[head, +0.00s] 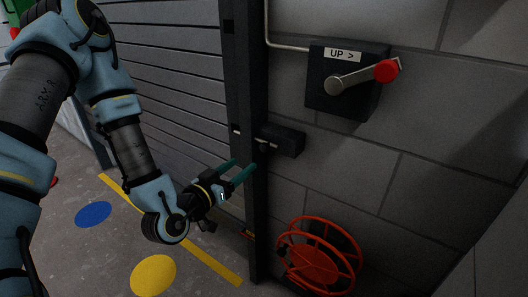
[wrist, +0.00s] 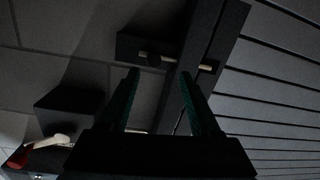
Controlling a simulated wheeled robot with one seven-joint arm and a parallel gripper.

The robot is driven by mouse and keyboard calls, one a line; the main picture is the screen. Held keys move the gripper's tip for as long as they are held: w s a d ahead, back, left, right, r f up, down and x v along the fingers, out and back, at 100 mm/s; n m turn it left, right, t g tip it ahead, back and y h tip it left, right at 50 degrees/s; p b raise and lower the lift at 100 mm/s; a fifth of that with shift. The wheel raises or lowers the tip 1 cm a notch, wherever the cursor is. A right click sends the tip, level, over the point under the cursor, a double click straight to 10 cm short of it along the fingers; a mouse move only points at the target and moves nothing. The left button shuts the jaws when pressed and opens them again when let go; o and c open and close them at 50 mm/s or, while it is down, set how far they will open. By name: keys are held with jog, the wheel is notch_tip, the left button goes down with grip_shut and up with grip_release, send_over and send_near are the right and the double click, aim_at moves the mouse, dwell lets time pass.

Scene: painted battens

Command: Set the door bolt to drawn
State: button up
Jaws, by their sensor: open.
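The door bolt is a thin pale rod (wrist: 206,68) running from a dark block (head: 286,140) on the wall into the dark upright post (head: 243,60). A pale bit of rod (head: 236,131) also shows at the post's left side. A small dark knob (wrist: 154,61) sits on the rod beside the block; in the head view it is a dark shape (head: 263,148). My gripper (head: 240,167) is open and empty, with green fingers, just below and in front of the knob, apart from it. In the wrist view its fingertips (wrist: 160,73) point towards the bolt.
Above the bolt is a black box (head: 330,95) marked "UP >" with a red-knobbed lever (head: 386,71). A red hose reel (head: 318,255) stands below right. The slatted grey shutter (head: 180,80) lies left of the post. Yellow (head: 153,275) and blue (head: 93,214) discs mark the floor.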

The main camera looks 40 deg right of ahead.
aim_at(262, 149)
jog(key=d+b, duration=0.3)
jog(key=b, duration=0.7)
jog(key=shift+h, duration=0.4)
jog(key=x, duration=0.2)
jog(key=p+x, duration=0.1)
jog(key=x, duration=0.1)
jog(key=p+x, duration=0.1)
jog(key=x, duration=0.1)
jog(key=shift+d+r, duration=0.15)
jog(key=shift+r, duration=0.15)
jog(key=shift+x, duration=0.85)
jog(key=shift+w, duration=0.1)
grip_shut()
